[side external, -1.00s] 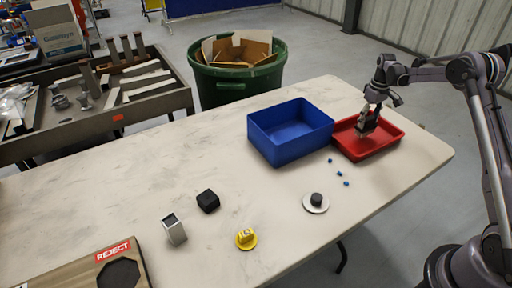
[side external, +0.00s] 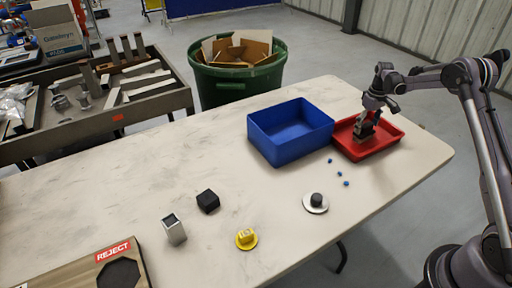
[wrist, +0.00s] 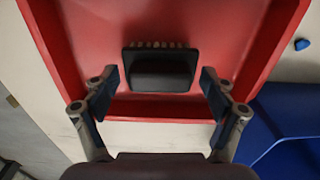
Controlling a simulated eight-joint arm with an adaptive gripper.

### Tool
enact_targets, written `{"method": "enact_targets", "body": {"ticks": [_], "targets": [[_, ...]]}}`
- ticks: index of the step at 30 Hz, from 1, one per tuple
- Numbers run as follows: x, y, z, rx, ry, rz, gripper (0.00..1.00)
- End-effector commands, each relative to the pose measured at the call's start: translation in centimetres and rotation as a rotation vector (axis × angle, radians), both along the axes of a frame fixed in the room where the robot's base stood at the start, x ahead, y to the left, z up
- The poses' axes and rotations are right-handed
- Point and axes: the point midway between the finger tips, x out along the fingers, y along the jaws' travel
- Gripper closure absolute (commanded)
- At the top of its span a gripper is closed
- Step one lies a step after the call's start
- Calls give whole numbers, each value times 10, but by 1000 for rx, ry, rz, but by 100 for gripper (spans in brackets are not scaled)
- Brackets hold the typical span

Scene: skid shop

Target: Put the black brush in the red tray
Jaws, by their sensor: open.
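The black brush (wrist: 160,72) lies inside the red tray (wrist: 235,25), near one wall, with a row of pale bristles along one edge in the wrist view. My gripper (wrist: 155,90) is open, its two fingers on either side of the brush and apart from it. In the side external view my gripper (side external: 364,130) is low inside the red tray (side external: 384,146). The brush is hard to make out there beneath the fingers.
A blue bin (side external: 290,132) stands just left of the red tray. Small blue pieces (side external: 340,174), a white disc with a black knob (side external: 315,203), a yellow knob (side external: 246,239), a black block (side external: 208,201) and a grey metal box (side external: 174,229) stand on the table.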

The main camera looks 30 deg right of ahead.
Motion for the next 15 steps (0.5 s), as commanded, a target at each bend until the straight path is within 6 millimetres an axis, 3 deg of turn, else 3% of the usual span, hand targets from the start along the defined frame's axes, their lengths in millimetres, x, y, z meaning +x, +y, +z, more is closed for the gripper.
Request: {"method": "enact_targets", "body": {"ticks": [5,15], "targets": [[0,0,13,0,0,0,16],[0,0,78,0,0,0,16]]}}
